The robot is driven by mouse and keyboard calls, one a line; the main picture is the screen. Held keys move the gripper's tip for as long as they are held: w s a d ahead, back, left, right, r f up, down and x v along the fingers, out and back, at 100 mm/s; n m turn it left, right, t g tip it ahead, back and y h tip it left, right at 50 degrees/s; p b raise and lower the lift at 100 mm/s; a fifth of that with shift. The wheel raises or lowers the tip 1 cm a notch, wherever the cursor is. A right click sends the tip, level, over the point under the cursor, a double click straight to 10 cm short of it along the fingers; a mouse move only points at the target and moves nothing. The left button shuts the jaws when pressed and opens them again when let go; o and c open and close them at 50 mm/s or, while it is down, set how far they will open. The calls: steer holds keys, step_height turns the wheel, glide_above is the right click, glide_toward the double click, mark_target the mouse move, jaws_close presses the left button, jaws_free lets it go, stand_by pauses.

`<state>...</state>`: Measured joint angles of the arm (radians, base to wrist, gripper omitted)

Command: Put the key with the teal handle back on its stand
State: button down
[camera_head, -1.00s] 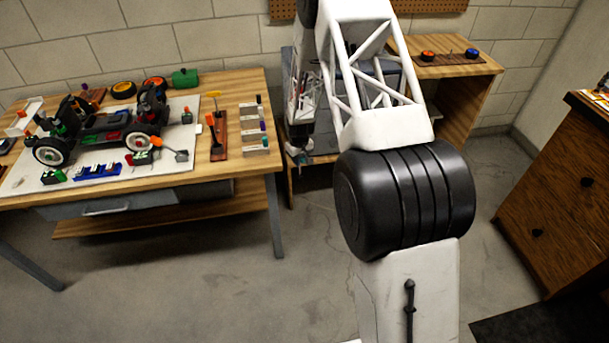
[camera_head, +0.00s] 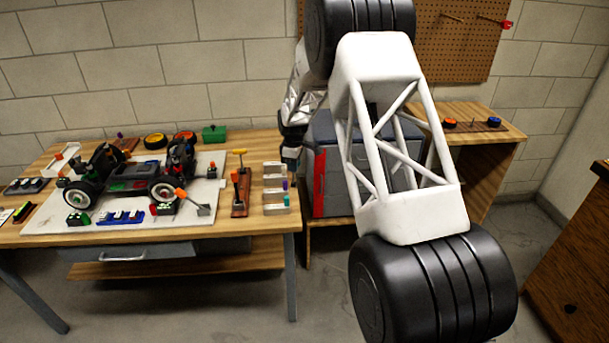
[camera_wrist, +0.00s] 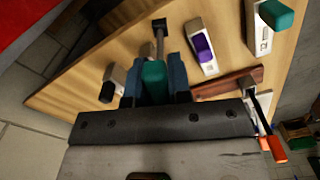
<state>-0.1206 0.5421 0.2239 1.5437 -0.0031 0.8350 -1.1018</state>
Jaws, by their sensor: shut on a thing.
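My gripper (camera_wrist: 155,80) is shut on the teal handle (camera_wrist: 154,84) of a key, between its two blue-grey fingers. The key's grey shaft (camera_wrist: 159,42) points away from the gripper to a dark tip over the wooden table. In the head view my gripper (camera_head: 290,150) is at the workbench's right edge, beside the row of small pale stands (camera_head: 273,168). In the wrist view one grey stand (camera_wrist: 113,76) with a dark part is left of the key. A stand with a purple handle (camera_wrist: 204,47) and one with another teal handle (camera_wrist: 276,13) are to the right.
The wooden workbench (camera_head: 250,222) carries a model car (camera_head: 125,180) on a white board. A brown rack with orange and yellow handled tools (camera_head: 241,190) is left of the stands. A red and grey cabinet (camera_head: 333,180) stands close right of the bench.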

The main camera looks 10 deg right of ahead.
steer(key=a+r+n, duration=0.2)
steer(key=a+r, duration=0.1)
steer(key=a, duration=0.7)
steer(key=a+r+n, duration=0.2)
steer(key=a+r, duration=0.2)
steer(key=a, duration=0.6)
steer(key=shift+w+a, duration=0.3)
steer(key=shift+w, duration=0.15)
steer(key=shift+f, duration=2.55)
steer(key=shift+f, duration=1.05)
steer(key=c, duration=1)
jaws_free()
steer(key=shift+r, duration=3.9)
